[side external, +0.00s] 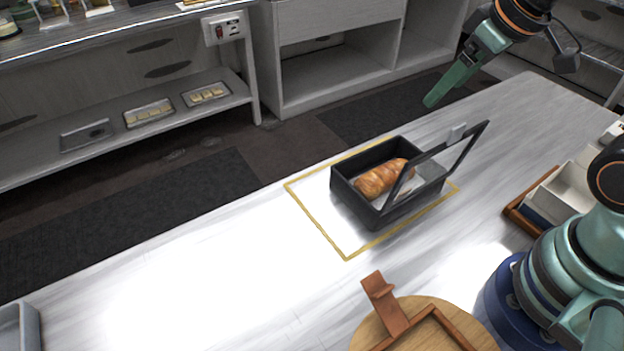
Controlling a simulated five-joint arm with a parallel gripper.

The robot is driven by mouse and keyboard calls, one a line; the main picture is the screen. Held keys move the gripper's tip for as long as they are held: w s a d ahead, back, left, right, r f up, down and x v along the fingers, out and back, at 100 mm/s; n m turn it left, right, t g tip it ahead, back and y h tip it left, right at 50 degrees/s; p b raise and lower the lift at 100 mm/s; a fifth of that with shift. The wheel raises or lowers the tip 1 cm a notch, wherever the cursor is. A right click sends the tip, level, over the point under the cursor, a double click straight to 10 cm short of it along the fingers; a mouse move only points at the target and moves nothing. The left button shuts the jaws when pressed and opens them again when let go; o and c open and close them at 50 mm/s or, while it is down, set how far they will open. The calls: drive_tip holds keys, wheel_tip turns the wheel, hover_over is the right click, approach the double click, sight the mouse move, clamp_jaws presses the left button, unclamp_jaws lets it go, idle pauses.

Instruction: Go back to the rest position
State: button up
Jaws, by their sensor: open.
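My gripper (449,86) is at the upper right, raised above the far side of the table and apart from everything on it. Its green fingers point down and to the left, and I see nothing between them. A black box (376,218) stands on the table inside a yellow outline. Its framed lid (468,151) is raised on the right side. A golden-brown pastry (383,179) lies inside the box, with part of it behind the lid frame.
A round wooden board (468,318) with a brown frame and upright piece is at the front. White containers (568,190) stand in a brown tray at the right. A grey tray (22,328) is at the lower left. The table's left middle is clear.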

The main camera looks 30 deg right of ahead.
drive_tip(key=shift+s+d+r+m, duration=0.1)
drive_tip(key=shift+s+r+m, duration=0.2)
drive_tip(key=shift+m, duration=0.6)
